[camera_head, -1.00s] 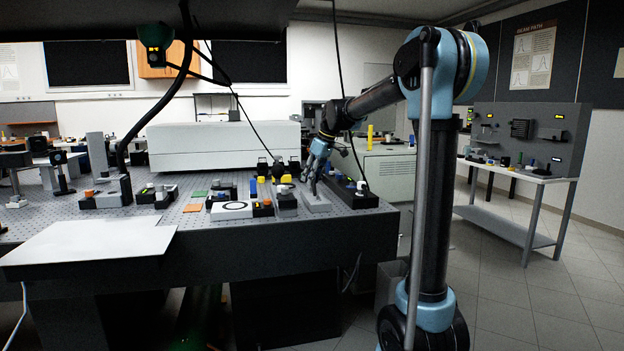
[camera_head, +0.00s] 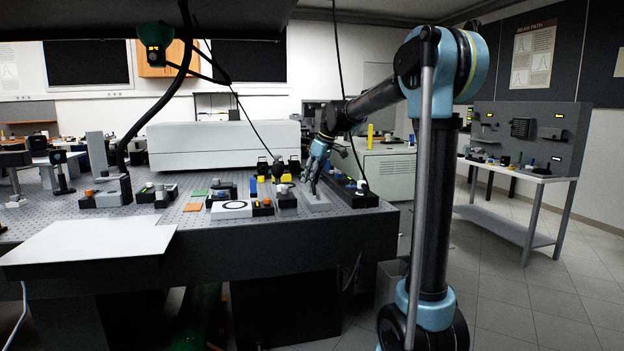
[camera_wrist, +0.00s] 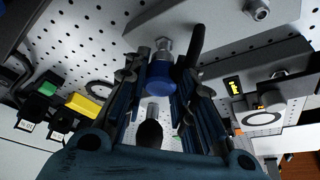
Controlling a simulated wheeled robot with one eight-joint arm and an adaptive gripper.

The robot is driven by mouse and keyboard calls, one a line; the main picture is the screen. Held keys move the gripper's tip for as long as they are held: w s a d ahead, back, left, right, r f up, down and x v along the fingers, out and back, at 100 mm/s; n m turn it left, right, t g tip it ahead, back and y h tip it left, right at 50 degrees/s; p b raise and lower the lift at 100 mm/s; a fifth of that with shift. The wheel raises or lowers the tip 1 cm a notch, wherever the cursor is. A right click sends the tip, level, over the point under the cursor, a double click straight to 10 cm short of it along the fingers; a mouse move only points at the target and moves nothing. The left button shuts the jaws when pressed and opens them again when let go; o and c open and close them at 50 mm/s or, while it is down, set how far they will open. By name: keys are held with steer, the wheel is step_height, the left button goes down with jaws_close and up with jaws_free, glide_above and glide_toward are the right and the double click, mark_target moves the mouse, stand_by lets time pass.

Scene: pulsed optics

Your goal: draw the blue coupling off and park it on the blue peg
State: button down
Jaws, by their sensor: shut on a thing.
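My gripper (camera_wrist: 160,88) is closed around the blue coupling (camera_wrist: 161,76) in the wrist view, with a finger on either side. A silver fitting (camera_wrist: 164,47) meets the coupling's far end; I cannot tell whether they are still joined. A dark rounded part (camera_wrist: 149,134) with a pale tip lies between the fingers, nearer the camera. In the head view my gripper (camera_head: 312,183) is low over the right end of the optical table (camera_head: 200,250); the coupling is too small to make out there. A blue upright piece (camera_head: 253,187) stands left of the gripper; I cannot tell whether it is the blue peg.
A black block (camera_head: 365,199) with a blue part stands just right of my gripper. Several small optics units crowd its left side. A long white housing (camera_head: 222,146) stands behind. Black cables hang nearby. A bare white plate (camera_head: 95,240) lies at the front left.

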steer(key=shift+f, duration=0.5)
steer(key=shift+f, duration=0.45)
steer(key=c, duration=1.2)
jaws_free()
steer(key=shift+c, duration=0.2)
steer(key=shift+r, duration=0.15)
steer(key=w+a+v, duration=0.1)
steer(key=v, duration=1.4)
steer(key=shift+r, duration=0.5)
steer(key=shift+s, duration=0.15)
